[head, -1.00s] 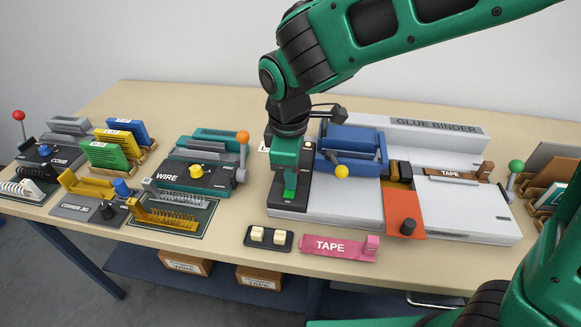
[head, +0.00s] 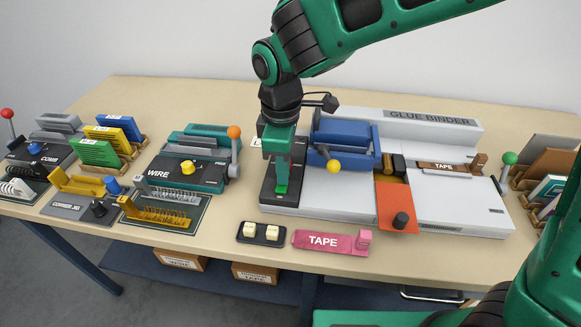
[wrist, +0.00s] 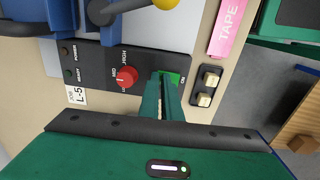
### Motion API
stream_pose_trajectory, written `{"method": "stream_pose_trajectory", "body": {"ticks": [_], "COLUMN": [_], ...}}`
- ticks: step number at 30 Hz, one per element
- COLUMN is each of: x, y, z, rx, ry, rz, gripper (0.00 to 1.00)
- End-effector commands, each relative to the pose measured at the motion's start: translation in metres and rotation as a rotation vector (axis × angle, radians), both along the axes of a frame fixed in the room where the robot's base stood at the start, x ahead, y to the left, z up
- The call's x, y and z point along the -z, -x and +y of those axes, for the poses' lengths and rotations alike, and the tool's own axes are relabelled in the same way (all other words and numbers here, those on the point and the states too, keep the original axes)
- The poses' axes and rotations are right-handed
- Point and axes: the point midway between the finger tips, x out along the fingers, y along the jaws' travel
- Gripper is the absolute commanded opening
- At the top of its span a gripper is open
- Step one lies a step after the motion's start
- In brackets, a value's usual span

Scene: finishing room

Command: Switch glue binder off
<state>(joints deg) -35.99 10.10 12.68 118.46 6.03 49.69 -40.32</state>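The glue binder (head: 340,201) is a large white machine with a blue clamp (head: 347,140) on the bench. Its black control panel (head: 267,197) is at its left end.
A yellow-knobbed lever (head: 334,167) stands right of my gripper. In front of the binder lie a black block with two cream buttons (head: 261,233) and a pink TAPE piece (head: 325,242). The teal wire binder (head: 193,173) stands to the left.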

Motion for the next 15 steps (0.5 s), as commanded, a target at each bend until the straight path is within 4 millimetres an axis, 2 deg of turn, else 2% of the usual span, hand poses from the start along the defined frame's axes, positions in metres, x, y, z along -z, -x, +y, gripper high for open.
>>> {"method": "stream_pose_trajectory", "body": {"ticks": [1, 15], "x": [0.01, 0.018], "y": [0.001, -0.009], "z": [-0.005, -0.005], "rx": [0.002, 0.004], "ry": [0.013, 0.013], "rz": [0.015, 0.028], "gripper": [0.0, 0.0]}}
